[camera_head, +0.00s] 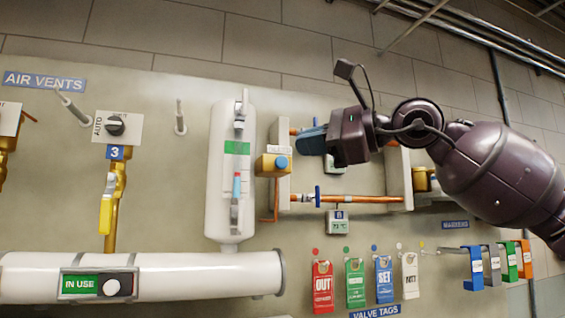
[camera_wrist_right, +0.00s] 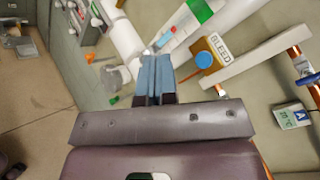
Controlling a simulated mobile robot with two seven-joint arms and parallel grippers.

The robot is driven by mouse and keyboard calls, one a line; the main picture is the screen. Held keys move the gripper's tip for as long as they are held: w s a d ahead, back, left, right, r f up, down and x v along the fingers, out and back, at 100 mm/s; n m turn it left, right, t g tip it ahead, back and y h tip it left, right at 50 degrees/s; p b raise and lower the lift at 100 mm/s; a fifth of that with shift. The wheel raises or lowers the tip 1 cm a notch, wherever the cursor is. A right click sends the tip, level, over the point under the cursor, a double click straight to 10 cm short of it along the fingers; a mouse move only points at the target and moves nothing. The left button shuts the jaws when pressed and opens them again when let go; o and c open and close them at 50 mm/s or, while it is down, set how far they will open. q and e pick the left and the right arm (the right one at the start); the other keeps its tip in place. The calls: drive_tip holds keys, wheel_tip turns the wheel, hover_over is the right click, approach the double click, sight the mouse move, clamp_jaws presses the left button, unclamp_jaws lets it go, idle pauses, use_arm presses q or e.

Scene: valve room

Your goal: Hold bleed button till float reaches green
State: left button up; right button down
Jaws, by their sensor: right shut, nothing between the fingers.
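The bleed button (camera_head: 282,162) is a round blue cap on a yellow box (camera_head: 264,164), right of a white upright cylinder (camera_head: 219,180). In the right wrist view the blue button (camera_wrist_right: 205,59) sits on a box labelled BLEED (camera_wrist_right: 217,46). The cylinder carries a green band (camera_head: 237,148) and a sight tube below it, with light blue (camera_head: 236,188) and a small red part, likely the float (camera_head: 237,175), below the band. My right gripper (camera_head: 301,141) is shut and empty, its blue fingers up and right of the button in the head view, apparently apart from it. My left gripper is out of view.
Copper pipes (camera_head: 370,199) and a white upright bracket (camera_head: 398,175) stand right of the button. Hanging tags (camera_head: 355,284) and coloured hooks (camera_head: 472,268) are below. A white horizontal pipe (camera_head: 180,276) runs along the lower left, with valve 3 (camera_head: 107,215) above it.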

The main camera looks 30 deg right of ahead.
sight(281, 162)
drive_tip(key=shift+w, duration=0.1)
drive_tip(key=w+d+p, duration=0.2)
drive_tip(key=w+p, duration=0.2)
drive_tip(key=w, duration=0.4)
drive_tip(key=shift+w, duration=0.2)
idle(0.6)
idle(1.5)
drive_tip(key=shift+w, duration=0.2)
drive_tip(key=shift+w+d, duration=0.1)
drive_tip(key=shift+w, duration=0.15)
